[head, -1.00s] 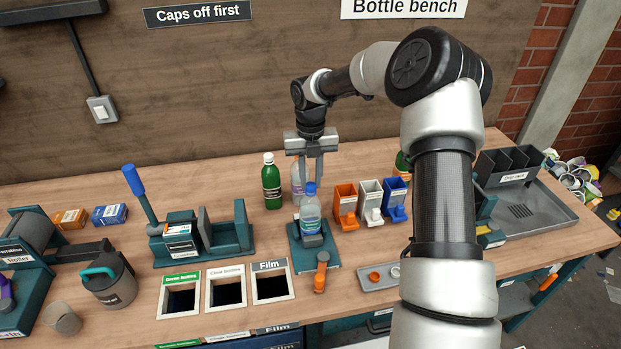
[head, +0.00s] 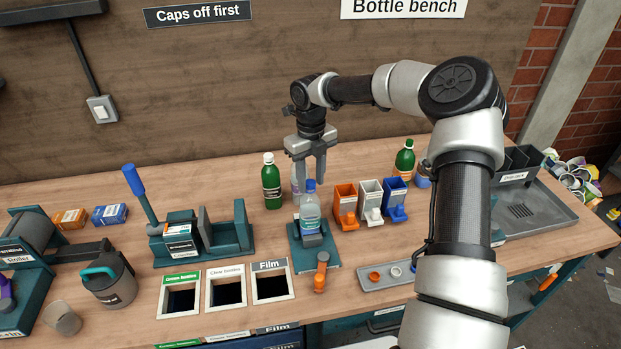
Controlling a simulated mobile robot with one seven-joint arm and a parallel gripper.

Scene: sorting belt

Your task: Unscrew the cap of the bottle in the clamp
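A clear bottle (head: 310,212) with a blue cap (head: 311,186) stands upright in the teal clamp (head: 328,256), which has an orange handle (head: 321,270). My gripper (head: 311,182) points down at the cap, its fingers on either side of it in the picture. The fingers look apart, and the cap shows between and just below their tips. I cannot tell whether they touch it. Part of another clear bottle is hidden behind the gripper.
A green bottle (head: 271,182) stands behind and left of the clamp. Orange (head: 345,205), white (head: 370,203) and blue (head: 396,200) bins stand close on the right. A grey tray (head: 375,284) with loose caps lies in front right. Bench openings, one labelled Film (head: 290,287), are front left.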

